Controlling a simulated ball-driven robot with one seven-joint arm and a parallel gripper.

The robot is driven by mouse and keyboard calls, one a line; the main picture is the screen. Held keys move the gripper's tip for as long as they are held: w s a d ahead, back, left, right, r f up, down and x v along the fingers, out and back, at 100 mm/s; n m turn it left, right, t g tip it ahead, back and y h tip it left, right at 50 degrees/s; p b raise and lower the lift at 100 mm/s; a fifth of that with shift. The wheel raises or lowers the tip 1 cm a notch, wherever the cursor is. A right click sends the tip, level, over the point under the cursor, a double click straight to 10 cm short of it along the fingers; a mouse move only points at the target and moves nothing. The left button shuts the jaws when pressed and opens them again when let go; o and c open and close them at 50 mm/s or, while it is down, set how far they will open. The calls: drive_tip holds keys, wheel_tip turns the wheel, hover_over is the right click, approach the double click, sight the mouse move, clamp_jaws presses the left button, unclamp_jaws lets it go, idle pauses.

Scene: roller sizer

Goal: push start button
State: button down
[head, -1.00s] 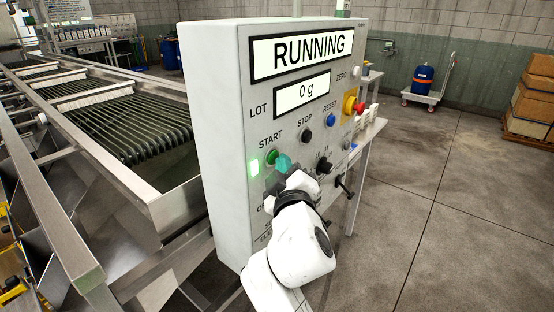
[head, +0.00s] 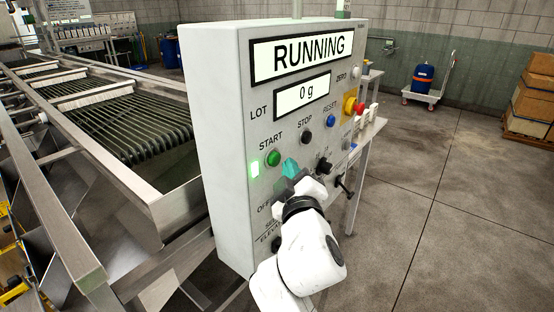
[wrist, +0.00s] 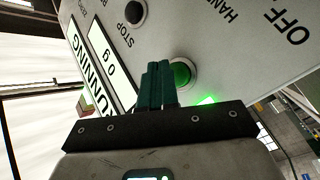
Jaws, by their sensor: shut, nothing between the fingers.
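The green START button (head: 273,158) sits on the front of the white control box (head: 218,130), under its START label. A green light (head: 254,169) glows beside it, and the top display (head: 301,54) reads RUNNING. My gripper (head: 289,167) is shut and empty, its teal fingertips just right of and below the button, apart from it in the head view. In the wrist view the shut fingers (wrist: 158,85) stand beside the green button (wrist: 182,74) and overlap its edge. The gap between fingertips and panel is hard to judge.
The black STOP button (head: 305,136), blue RESET button (head: 330,121) and red emergency button (head: 359,108) are on the same panel. A black selector knob (head: 324,166) is close to my gripper's right. The roller sizer (head: 125,115) stands left; open floor lies right.

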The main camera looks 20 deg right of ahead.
drive_tip(key=s+d+p, duration=0.1)
drive_tip(key=s, duration=0.1)
drive_tip(key=s+d+p, duration=0.1)
drive_tip(key=s+d, duration=0.1)
idle(0.4)
idle(0.5)
drive_tip(key=s+d+f+m+g, duration=0.4)
drive_tip(key=s+f, duration=0.3)
drive_tip(key=f, duration=0.4)
drive_tip(key=s+d+f+m+g, duration=0.1)
drive_tip(key=s+d+f+g, duration=0.35)
drive_tip(key=s+f, duration=0.4)
drive_tip(key=s+f+m+g+y, duration=0.1)
drive_tip(key=s+f+g, duration=0.3)
drive_tip(key=s, duration=0.6)
drive_tip(key=s+a+f+m+g+y, duration=0.1)
drive_tip(key=s+f+m+g+y, duration=0.1)
drive_tip(key=s+f+g, duration=0.3)
drive_tip(key=s+f, duration=0.3)
drive_tip(key=s, duration=0.2)
drive_tip(key=shift+s+f, duration=0.3)
drive_tip(key=shift+s, duration=0.05)
drive_tip(key=shift+a, duration=0.1)
